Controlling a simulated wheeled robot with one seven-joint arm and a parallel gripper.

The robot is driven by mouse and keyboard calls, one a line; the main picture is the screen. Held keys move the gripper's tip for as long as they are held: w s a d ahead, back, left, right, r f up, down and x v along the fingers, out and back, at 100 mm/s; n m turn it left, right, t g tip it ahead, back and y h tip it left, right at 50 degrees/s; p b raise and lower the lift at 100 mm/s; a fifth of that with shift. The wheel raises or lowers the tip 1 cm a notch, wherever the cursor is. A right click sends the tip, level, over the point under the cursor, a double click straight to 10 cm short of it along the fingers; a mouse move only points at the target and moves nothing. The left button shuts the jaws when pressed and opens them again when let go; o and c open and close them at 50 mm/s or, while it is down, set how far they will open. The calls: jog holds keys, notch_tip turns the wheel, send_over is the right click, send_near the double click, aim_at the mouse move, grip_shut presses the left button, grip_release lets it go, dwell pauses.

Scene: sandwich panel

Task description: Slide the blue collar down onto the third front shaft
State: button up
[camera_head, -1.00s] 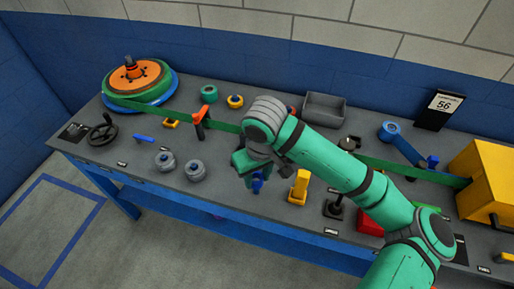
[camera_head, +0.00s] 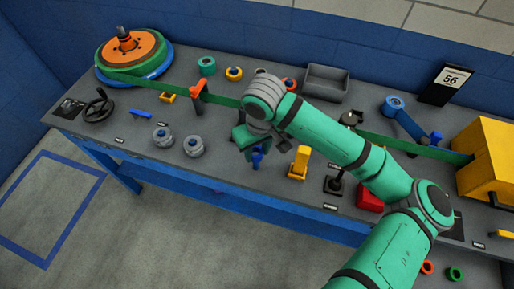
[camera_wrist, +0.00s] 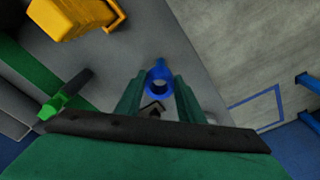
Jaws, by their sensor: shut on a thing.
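The blue collar (camera_wrist: 158,71) shows in the wrist view as a ring with a short stub, between the fingertips of my gripper (camera_wrist: 159,84). In the head view, a blue part (camera_head: 257,158) shows just below my gripper (camera_head: 252,147), over the front part of the bench. My gripper is shut on the collar. The third front shaft cannot be made out; the gripper and collar cover that spot. Two grey round stacked pieces, the left one (camera_head: 162,138) and the right one (camera_head: 193,146), stand to the left along the front.
A yellow upright block (camera_head: 299,163) stands close to the right of my gripper, with a black lever (camera_head: 333,183) beyond. A green belt (camera_head: 225,100) runs behind. The grey bench top (camera_head: 222,165) is bare between the grey pieces and my gripper.

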jog(key=shift+s, duration=0.1)
jog(key=shift+f, duration=0.2)
dwell(0.5)
jog(key=shift+f, duration=0.35)
jog(key=shift+f, duration=0.5)
jog(key=shift+f, duration=2.45)
jog(key=o, duration=1.1)
jog(key=shift+o, duration=0.2)
